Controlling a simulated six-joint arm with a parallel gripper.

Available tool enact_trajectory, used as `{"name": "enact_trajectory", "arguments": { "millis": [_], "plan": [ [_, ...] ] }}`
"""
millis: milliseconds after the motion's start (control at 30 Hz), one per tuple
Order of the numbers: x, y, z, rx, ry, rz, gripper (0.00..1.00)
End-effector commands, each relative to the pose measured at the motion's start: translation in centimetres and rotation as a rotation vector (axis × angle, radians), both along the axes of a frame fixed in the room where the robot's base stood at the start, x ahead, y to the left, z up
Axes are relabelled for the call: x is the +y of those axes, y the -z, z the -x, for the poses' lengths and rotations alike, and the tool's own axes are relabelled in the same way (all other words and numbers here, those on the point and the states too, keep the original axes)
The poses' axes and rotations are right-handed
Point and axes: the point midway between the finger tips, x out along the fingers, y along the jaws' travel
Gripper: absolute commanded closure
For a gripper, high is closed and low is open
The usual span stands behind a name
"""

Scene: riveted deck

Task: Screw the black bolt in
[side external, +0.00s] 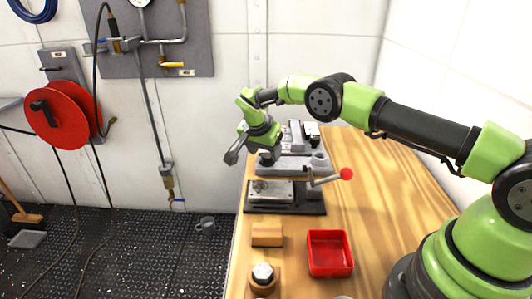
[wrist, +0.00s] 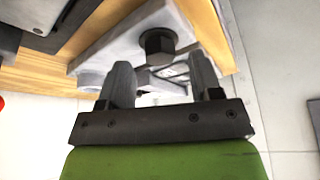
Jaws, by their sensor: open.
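The black bolt (wrist: 158,45) shows its dark hex head against a grey metal plate (wrist: 105,50) in the wrist view. My gripper (wrist: 161,75) is open, with one grey finger to each side of the bolt in the picture. The bolt head appears just beyond the fingertips, and no contact shows. In the side external view my gripper (side external: 268,158) points down at the grey fixture (side external: 296,166) on the bench.
A lever with a red knob (side external: 346,174) sticks out right of the fixture. A red tray (side external: 330,253), a wooden block (side external: 267,235) and a silver hex-headed piece (side external: 263,273) on a wooden base are nearer the camera. The bench's right side is clear.

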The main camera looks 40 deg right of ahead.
Motion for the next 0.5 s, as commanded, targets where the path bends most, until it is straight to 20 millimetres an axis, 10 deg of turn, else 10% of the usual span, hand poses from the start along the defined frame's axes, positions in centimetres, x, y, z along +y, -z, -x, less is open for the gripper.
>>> {"name": "enact_trajectory", "arguments": {
  "millis": [500],
  "plan": [
    [2.9, -7.5, 1.0, -0.002, 0.0, 0.0, 0.41]
  ]
}}
